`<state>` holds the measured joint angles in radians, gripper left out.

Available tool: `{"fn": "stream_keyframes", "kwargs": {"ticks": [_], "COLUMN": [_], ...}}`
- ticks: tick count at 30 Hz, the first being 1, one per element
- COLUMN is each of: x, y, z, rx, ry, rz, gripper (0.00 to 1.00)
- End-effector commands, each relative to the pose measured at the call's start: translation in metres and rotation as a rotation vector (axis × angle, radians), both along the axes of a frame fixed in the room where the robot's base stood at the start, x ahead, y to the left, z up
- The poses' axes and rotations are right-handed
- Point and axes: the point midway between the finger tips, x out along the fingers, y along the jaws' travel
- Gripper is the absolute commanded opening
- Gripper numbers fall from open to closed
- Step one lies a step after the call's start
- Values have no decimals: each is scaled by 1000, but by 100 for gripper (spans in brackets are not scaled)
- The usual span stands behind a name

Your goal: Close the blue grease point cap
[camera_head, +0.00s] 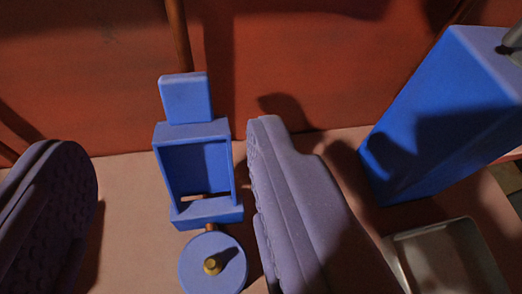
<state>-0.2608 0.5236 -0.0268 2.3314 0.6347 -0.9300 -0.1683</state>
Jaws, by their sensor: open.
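The blue grease point cap (159,170) looks like a hollow box with a square tab (186,98) on top. It stands raised, its open hollow facing me. Below it a round blue base (190,266) carries a small brass nipple (212,265), uncovered. A small brownish pin shows between cap and base. My gripper (170,142) is open, with one purple-grey finger at the left and one at the right. The cap appears between the fingers, much closer to the right one in the picture. Whether the right finger touches it cannot be told.
A large blue block (445,110) with a grey rod on top stands at the right. A grey metal tray-like part (450,258) lies at the lower right. A red-brown wall (90,80) with thin pipes rises behind. The pinkish surface (130,215) left of the cap is clear.

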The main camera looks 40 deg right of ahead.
Motion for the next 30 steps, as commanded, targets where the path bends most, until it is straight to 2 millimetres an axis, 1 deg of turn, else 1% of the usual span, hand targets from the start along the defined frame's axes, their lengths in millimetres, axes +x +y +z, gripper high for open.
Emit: {"fn": "stream_keyframes", "kwargs": {"ticks": [2, 9, 12, 16, 23, 24, 29, 30], "x": [5, 43, 55, 64, 65, 65, 65, 65], "y": [-4, -16, -20, -23, -23, -23, -23, -23], "z": [-7, -23, -28, -30, -30, -30, -30, -30], "rx": [-5, -3, -2, -2, -2, -2, -2, -2], "ry": [0, -2, -1, -2, -1, -1, -1, -1], "rz": [-6, -6, -5, -5, -4, -4, -4, -4], "gripper": [57, 57, 57, 57, 57, 55, 18, 9]}}
